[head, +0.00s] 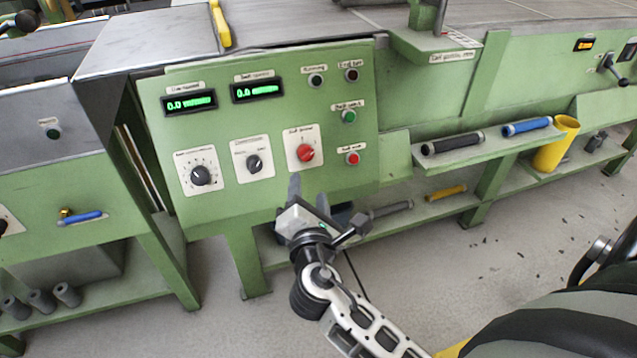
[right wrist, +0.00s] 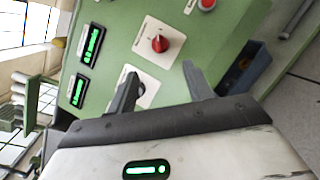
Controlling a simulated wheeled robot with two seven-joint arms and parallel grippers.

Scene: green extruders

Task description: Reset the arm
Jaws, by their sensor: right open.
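My right gripper (head: 308,194) is in front of the lower edge of the green control panel (head: 270,120), below the red rotary knob (head: 306,153). Its two fingers are apart and hold nothing. In the right wrist view the open fingers (right wrist: 160,85) point at the panel, with the red knob (right wrist: 160,44) beyond the gap between them. A black knob is partly hidden behind one finger there. The gripper appears apart from the panel. My right arm (head: 365,325) reaches up from the bottom of the head view. My left gripper is not in view.
The panel has two lit displays (head: 188,102), black knobs (head: 200,175), a green button (head: 349,116) and a red button (head: 352,158). A shelf at right holds a black roller (head: 452,143) and a blue roller (head: 526,127). A yellow cylinder (head: 556,143) stands nearby. Open floor (head: 480,250) lies in front.

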